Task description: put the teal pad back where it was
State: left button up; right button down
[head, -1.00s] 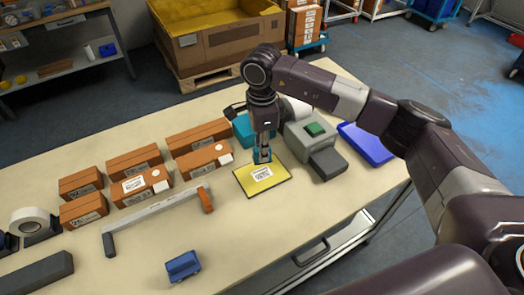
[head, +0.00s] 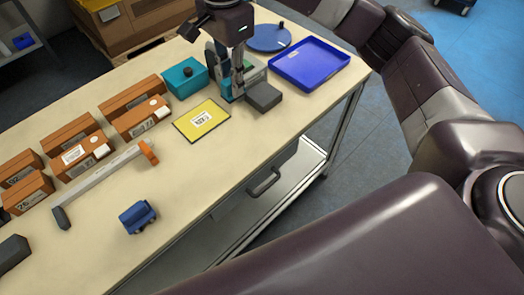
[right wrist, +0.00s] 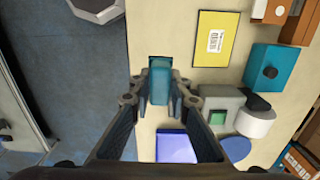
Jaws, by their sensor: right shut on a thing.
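My right gripper (head: 232,95) is over the table, by the grey machine and the dark grey block (head: 264,97). It is shut on a small teal pad, which shows clearly between the fingers (right wrist: 160,92) in the right wrist view as a teal block (right wrist: 160,72). In the head view the fingers mostly hide the pad. A yellow card (head: 202,120) with a white label lies flat, left of and nearer than the gripper; it also shows in the right wrist view (right wrist: 213,38). My left gripper is out of view.
A teal box with a black knob (head: 185,77), a blue tray (head: 309,64) and a blue disc (head: 268,37) stand around the gripper. Several orange boxes (head: 85,152), a grey bar with an orange end (head: 105,177) and a blue block (head: 138,217) lie left.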

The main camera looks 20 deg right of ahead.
jog(key=shift+s+d+r, duration=0.2)
jog(key=shift+s, duration=0.25)
jog(key=shift+f, duration=0.25)
notch_tip(320, 180, down, 14)
jog(key=p, duration=0.2)
jog(key=shift+w+p, duration=0.1)
jog(key=shift+p, duration=0.25)
jog(key=shift+f, duration=0.6)
notch_tip(320, 180, down, 4)
jog(key=shift+p, duration=0.6)
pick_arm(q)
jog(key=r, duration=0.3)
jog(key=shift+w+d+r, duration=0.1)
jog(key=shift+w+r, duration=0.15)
pick_arm(e)
jog(key=shift+d, duration=0.1)
